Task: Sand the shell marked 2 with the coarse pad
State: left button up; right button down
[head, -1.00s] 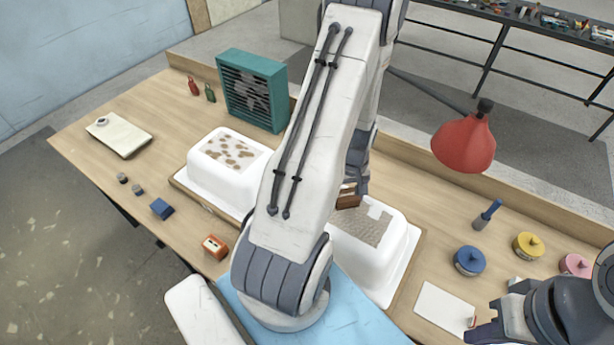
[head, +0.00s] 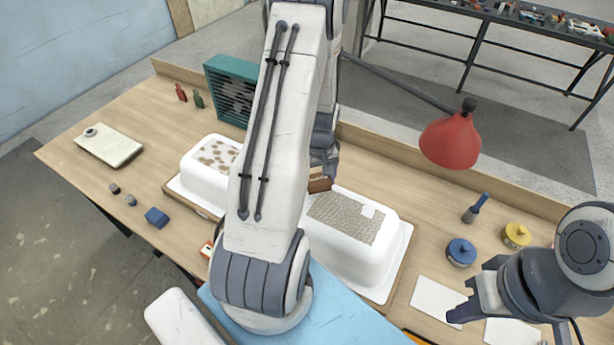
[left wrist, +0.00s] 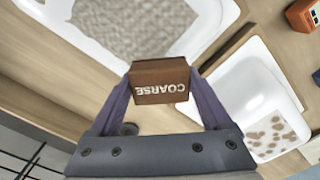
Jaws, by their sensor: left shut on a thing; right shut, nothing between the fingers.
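My left gripper (left wrist: 160,95) is shut on a brown block lettered COARSE (left wrist: 160,82), the coarse pad. In the head view the pad (head: 320,184) is at the far left edge of the right shell; I cannot tell whether it touches. The right white shell (head: 390,235) has a rough grey patch on top with a small white square. The left white shell (head: 200,172) has brown spots and is partly hidden by my left arm. I can read no number on either shell. My right gripper (head: 460,312) is shut and empty over the table's right side.
A red lamp (head: 450,140) overhangs the back right. A blue tin (head: 461,252), a yellow tin (head: 516,236) and a white card (head: 436,299) are at right. A teal fan (head: 230,88) stands behind the left shell. A blue block (head: 157,217) lies at left.

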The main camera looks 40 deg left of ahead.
pick_arm(q)
jog(key=shift+s+a+r+p, duration=0.1)
jog(key=shift+r+p, duration=0.5)
jog(key=shift+r, duration=0.35)
jog(key=shift+r+p, duration=1.35)
jog(key=shift+r, duration=0.4)
